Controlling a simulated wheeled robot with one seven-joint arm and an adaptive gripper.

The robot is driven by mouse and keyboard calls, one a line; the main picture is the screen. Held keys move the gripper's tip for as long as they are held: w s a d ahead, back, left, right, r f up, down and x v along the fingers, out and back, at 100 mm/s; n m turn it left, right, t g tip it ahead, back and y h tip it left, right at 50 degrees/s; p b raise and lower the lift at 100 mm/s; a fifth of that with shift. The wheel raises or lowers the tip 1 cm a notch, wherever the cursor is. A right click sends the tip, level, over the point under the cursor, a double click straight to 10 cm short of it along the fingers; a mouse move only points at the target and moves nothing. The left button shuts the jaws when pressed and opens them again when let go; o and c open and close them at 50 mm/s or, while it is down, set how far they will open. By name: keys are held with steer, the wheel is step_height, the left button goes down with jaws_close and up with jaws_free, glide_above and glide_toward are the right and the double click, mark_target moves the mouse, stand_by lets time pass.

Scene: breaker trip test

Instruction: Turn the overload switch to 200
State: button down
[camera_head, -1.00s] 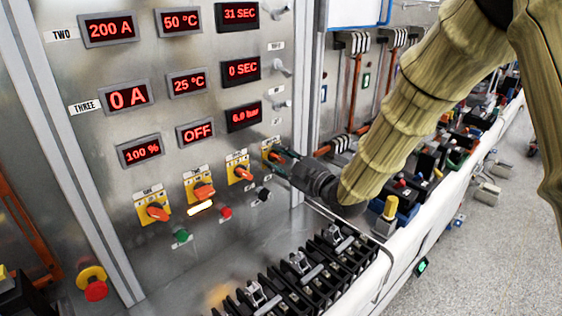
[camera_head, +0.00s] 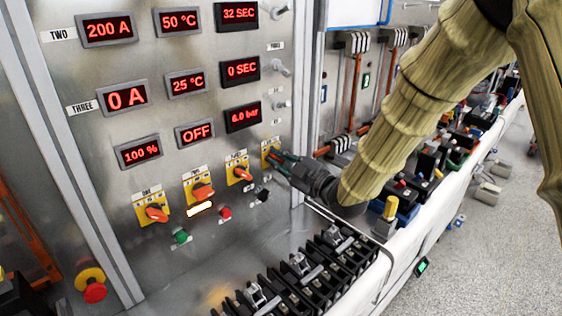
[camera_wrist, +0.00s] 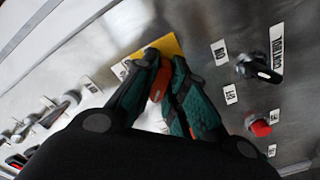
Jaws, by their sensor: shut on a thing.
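Several yellow rotary switches with orange knobs sit in a row on the metal panel in the head view. My gripper (camera_head: 279,163) is at the rightmost yellow switch (camera_head: 267,150) of the row and mostly covers it. In the wrist view my gripper (camera_wrist: 162,72) has its green-black fingers closed around an orange knob (camera_wrist: 160,82) on a yellow plate (camera_wrist: 164,45). The knob's pointer and the plate's markings are hidden by the fingers. The upper-left display (camera_head: 106,29) reads 200 A. The display below it (camera_head: 122,96) reads 0 A.
Other orange knobs (camera_head: 156,213), a green button (camera_head: 181,237) and a red button (camera_head: 225,213) lie left of my gripper. A black knob (camera_wrist: 258,68) is close by in the wrist view. Black terminal blocks (camera_head: 300,265) stand below. A red emergency button (camera_head: 95,292) is at lower left.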

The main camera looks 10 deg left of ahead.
steer(key=shift+r, duration=0.1)
steer(key=shift+m+p, duration=0.35)
steer(key=shift+m, duration=0.65)
steer(key=shift+m+p, duration=0.35)
steer(key=shift+m, duration=0.65)
steer(key=shift+r, duration=0.1)
steer(key=shift+m, duration=0.5)
steer(key=shift+w+m+p, duration=0.1)
steer(key=shift+m+p, duration=0.2)
steer(key=shift+m, duration=0.2)
